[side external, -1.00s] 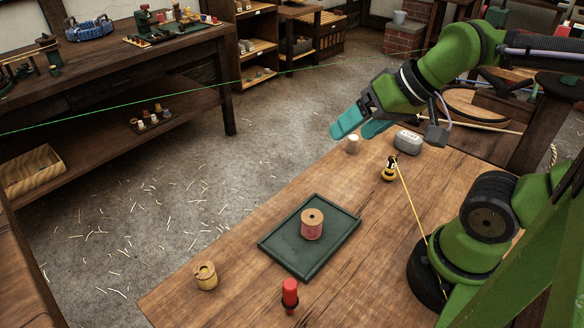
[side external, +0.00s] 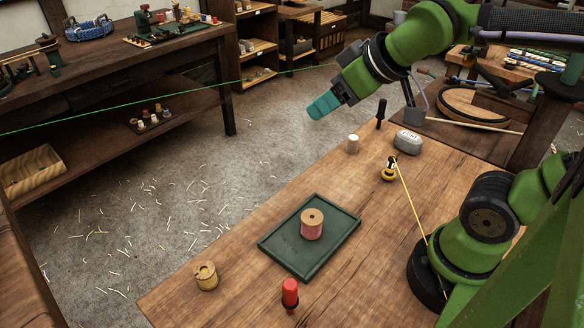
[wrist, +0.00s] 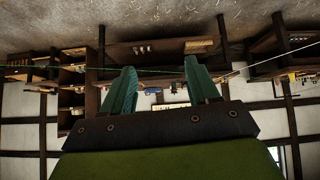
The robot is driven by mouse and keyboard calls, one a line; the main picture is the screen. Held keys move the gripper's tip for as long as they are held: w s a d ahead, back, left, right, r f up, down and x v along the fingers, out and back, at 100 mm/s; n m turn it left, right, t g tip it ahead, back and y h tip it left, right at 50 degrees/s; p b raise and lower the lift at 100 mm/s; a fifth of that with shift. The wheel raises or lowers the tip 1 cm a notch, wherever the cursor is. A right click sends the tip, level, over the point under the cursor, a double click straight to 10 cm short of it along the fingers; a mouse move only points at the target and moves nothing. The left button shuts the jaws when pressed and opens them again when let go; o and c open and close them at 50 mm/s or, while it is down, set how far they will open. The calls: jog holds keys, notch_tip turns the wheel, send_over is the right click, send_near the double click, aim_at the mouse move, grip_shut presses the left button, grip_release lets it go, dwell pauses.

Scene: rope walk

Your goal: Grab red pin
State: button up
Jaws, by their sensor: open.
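My gripper (side external: 316,110) is high above the table's far left edge, well away from the pin. In the side view its teal fingers overlap. In the wrist view the two fingers (wrist: 163,78) stand apart with nothing between them. The wrist view looks out into the room, upside down, and the pin is not in it.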

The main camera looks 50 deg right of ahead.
jog(key=w+a+r+n+t+y, duration=0.1)
jog(key=w+a+r+n+t, duration=0.1)
jog(key=w+a+r+n, duration=0.4)
jog(key=w+a+r+n+t+y, duration=0.15)
jog(key=a+r+n, duration=0.25)
jog(key=a+n, duration=0.4)
jog(key=a+r+n+y, duration=0.4)
jog(key=a+n, duration=0.2)
jog(key=a, duration=0.7)
jog(key=m+g+h, duration=0.7)
jog(key=m+g, duration=0.4)
jog(key=m, duration=1)
send_near(292, 284)
jog(key=f, duration=0.8)
jog(key=shift+w+d+f, duration=0.1)
jog(key=shift+w+d, duration=0.05)
jog(key=shift+w, duration=0.25)
jog(key=shift+w+f, duration=0.15)
jog(key=shift+f, duration=1.4)
jog(key=shift+w+f, duration=0.15)
jog(key=shift+f, duration=1.4)
jog(key=c, duration=1.1)
